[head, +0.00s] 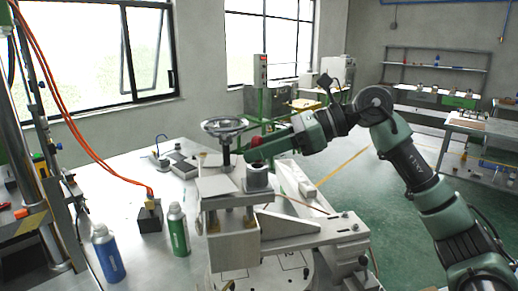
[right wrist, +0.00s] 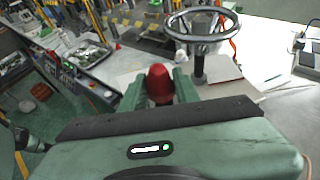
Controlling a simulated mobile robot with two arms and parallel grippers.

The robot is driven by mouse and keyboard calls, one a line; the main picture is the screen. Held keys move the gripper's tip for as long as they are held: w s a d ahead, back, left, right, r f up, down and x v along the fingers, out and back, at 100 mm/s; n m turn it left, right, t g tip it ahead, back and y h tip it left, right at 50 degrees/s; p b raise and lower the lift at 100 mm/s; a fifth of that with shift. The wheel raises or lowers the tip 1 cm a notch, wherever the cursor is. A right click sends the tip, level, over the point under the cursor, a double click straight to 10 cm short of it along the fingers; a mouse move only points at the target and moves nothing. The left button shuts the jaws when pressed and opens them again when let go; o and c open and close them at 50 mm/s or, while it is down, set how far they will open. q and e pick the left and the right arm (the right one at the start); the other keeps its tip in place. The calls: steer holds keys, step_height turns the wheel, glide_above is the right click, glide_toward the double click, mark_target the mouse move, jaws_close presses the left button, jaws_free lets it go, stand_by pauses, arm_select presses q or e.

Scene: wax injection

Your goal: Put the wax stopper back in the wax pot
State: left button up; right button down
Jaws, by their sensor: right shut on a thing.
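My right gripper (head: 257,149) comes in from the right and is shut on the red wax stopper (head: 256,141). In the right wrist view the rounded red stopper (right wrist: 160,85) sits between the two green fingers of the gripper (right wrist: 159,92). The grey round pot (head: 257,180), which looks like the wax pot, stands on the machine just below the gripper. The lower end of the stopper is hidden, so I cannot tell whether it touches the pot. In the right wrist view I cannot make out the pot. My left gripper is not in view.
A handwheel (head: 225,126) on a post stands close left of the gripper; it also shows in the right wrist view (right wrist: 202,25). A blue bottle (head: 107,252) and a green bottle (head: 178,230) stand on the table at left. Open floor lies to the right.

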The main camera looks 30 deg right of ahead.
steer(key=shift+f+b, duration=0.75)
steer(key=shift+f, duration=0.2)
steer(key=shift+r, duration=0.1)
steer(key=shift+r+p, duration=0.5)
steer(key=shift+p, duration=0.1)
stand_by(0.9)
steer(key=shift+f+b, duration=0.5)
steer(key=shift+f, duration=0.1)
steer(key=c, duration=1)
jaws_free()
steer(key=shift+o, duration=0.2)
steer(key=shift+d, duration=0.15)
